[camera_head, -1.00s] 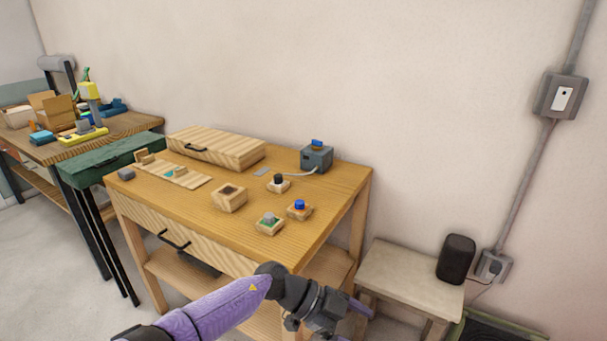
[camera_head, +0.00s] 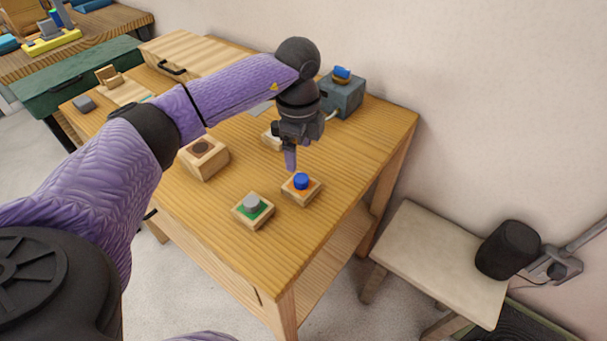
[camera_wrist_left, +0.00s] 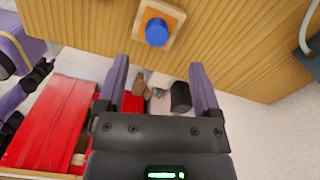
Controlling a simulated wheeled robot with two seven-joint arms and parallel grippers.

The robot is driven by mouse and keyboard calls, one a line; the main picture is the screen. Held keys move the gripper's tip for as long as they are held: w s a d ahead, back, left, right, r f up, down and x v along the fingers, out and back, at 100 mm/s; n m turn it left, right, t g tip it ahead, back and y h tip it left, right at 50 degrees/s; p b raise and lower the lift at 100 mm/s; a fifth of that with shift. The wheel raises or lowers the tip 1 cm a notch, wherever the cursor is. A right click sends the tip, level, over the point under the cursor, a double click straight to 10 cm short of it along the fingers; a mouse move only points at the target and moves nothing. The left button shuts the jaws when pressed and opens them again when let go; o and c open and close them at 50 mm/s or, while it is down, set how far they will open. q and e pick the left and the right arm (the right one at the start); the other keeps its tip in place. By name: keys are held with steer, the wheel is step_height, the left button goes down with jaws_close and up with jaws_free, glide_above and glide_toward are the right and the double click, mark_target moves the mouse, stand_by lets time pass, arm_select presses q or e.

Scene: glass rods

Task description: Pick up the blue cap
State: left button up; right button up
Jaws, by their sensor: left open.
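The blue cap (camera_head: 301,180) sits upright on a small square wooden block with an orange top (camera_head: 310,192) near the right edge of the wooden table. My left gripper (camera_head: 290,163) points down just above and behind the cap, apart from it. In the left wrist view the blue cap (camera_wrist_left: 157,32) lies beyond the fingertips, roughly in line with the gap between them. My left gripper (camera_wrist_left: 158,68) is open and empty there. My right gripper cannot be made out.
A grey cap on a green-topped block (camera_head: 252,207) stands left of the blue one. A wooden block with a dark recess (camera_head: 203,158) is further left. A grey box with a blue top (camera_head: 342,95) stands behind. A stool (camera_head: 430,262) with a black speaker (camera_head: 507,250) is at right.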

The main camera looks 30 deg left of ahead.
mark_target(301, 178)
arm_select(q)
steer(key=f, duration=0.2)
steer(key=f+b, duration=0.1)
steer(key=f, duration=0.1)
steer(key=f+b, duration=0.1)
steer(key=f, duration=0.1)
steer(key=shift+s+d+f, duration=0.15)
steer(key=shift+d+f, duration=0.1)
steer(key=shift+f, duration=0.35)
steer(key=shift+r, duration=0.1)
steer(key=c, duration=1)
jaws_close()
arm_select(e)
steer(key=shift+s+d+f, duration=0.25)
steer(key=shift+d+f, duration=0.05)
steer(key=shift+f, duration=0.25)
steer(key=shift+s+d+f, duration=0.2)
steer(key=shift+d+f, duration=0.05)
steer(key=shift+f, duration=0.3)
